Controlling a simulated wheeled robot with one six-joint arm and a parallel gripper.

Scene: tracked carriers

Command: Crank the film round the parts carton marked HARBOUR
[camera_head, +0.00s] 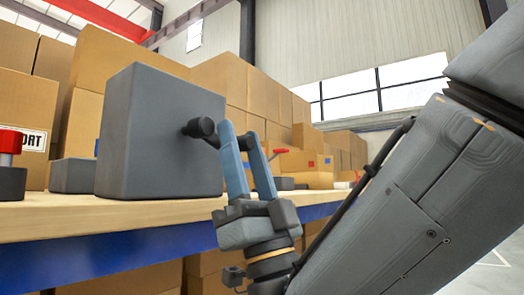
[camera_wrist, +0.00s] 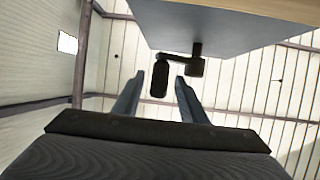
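A grey box-shaped unit (camera_head: 160,135) stands on the wooden bench top. A black crank (camera_head: 203,127) sticks out of its right face. In the wrist view the crank's hub (camera_wrist: 196,66) is at the right, and its black handle (camera_wrist: 160,80) lies between the two fingertips with gaps on both sides. My gripper (camera_head: 238,131) is open at the crank, its blue-grey fingers pointing up; it also shows in the wrist view (camera_wrist: 159,76). I cannot tell how deep the handle sits between the fingers. No HARBOUR marking, carton so marked or film can be made out.
The bench (camera_head: 120,215) has a blue front edge. A carton with a label ending in "ORT" (camera_head: 25,138) and a red-topped dark device (camera_head: 11,165) are at the left. Stacked cartons (camera_head: 235,80) fill the back. Open air lies above my gripper.

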